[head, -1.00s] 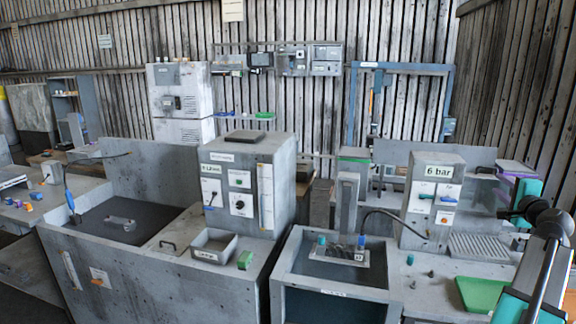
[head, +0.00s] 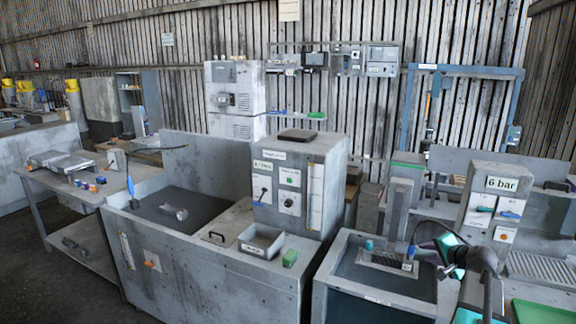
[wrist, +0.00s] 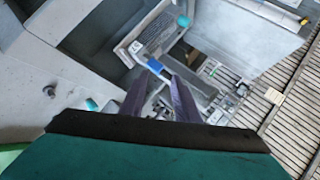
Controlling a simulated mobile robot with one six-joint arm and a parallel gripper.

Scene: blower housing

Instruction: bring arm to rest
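My arm (head: 480,262), with teal and black parts, shows at the lower right of the head view, in front of the station marked "6 bar". In the wrist view my gripper (wrist: 158,78) has its two dark fingers apart, with nothing held between them. A blue-topped part (wrist: 155,66) shows beyond the fingertips, apart from them as far as I can tell. The teal housing of my gripper fills the bottom of the wrist view and hides what is below.
A sunken bench (head: 335,262) with a small plate (head: 385,262) lies left of my arm. The "6 bar" box (head: 490,208) stands close behind it. A green tray (head: 540,312) is at the lower right. A large grey tank station (head: 200,275) fills the middle.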

